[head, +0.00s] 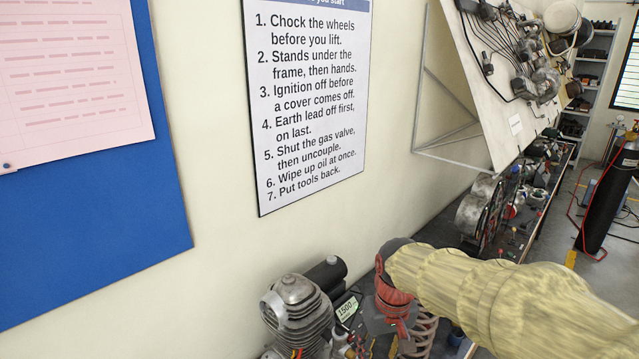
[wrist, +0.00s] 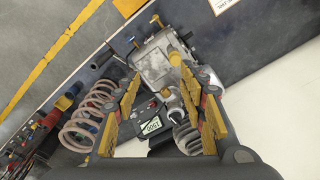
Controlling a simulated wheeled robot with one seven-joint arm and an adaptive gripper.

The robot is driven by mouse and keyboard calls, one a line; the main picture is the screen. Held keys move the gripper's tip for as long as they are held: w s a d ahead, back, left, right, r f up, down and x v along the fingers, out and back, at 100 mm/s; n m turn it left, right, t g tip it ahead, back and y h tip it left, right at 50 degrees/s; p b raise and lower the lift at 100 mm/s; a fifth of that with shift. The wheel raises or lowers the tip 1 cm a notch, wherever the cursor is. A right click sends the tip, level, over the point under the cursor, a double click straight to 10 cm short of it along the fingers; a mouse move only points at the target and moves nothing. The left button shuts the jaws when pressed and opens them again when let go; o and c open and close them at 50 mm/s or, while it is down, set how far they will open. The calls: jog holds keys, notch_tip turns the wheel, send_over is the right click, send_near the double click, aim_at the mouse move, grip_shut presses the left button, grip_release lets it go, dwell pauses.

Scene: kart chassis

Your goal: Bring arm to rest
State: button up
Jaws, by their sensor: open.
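My arm in a pale yellow cover (head: 500,290) reaches in from the lower right in the head view. Its end, my gripper (head: 398,326), hangs low over the bench by the wall, with its fingertips partly hidden. In the wrist view my gripper (wrist: 157,78) has its two yellow-padded fingers spread apart, with nothing held between them. Behind the gap lie a small meter reading 1500 (wrist: 152,122) and a grey metal housing (wrist: 158,62). I cannot tell how far they are from the fingers.
A finned engine (head: 297,312) stands left of my gripper, the meter (head: 347,308) between them. A coil spring (head: 418,335) is close beside it, also in the wrist view (wrist: 90,115). A tilted parts board (head: 510,70) and cluttered bench (head: 515,205) lie behind.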

jog(key=s+d+f+m+t+b, duration=0.1)
jog(key=s+d+f+t+b, duration=0.1)
jog(key=s+b, duration=0.4)
jog(key=s+d+f+m+t+b, duration=0.1)
jog(key=s+d+f+t+b, duration=0.1)
jog(key=s+d+f+b, duration=0.2)
jog(key=s+b, duration=0.3)
jog(key=s, duration=0.5)
jog(key=shift+d+t, duration=0.15)
jog(key=shift+t, duration=0.15)
jog(key=shift+w+r, duration=0.1)
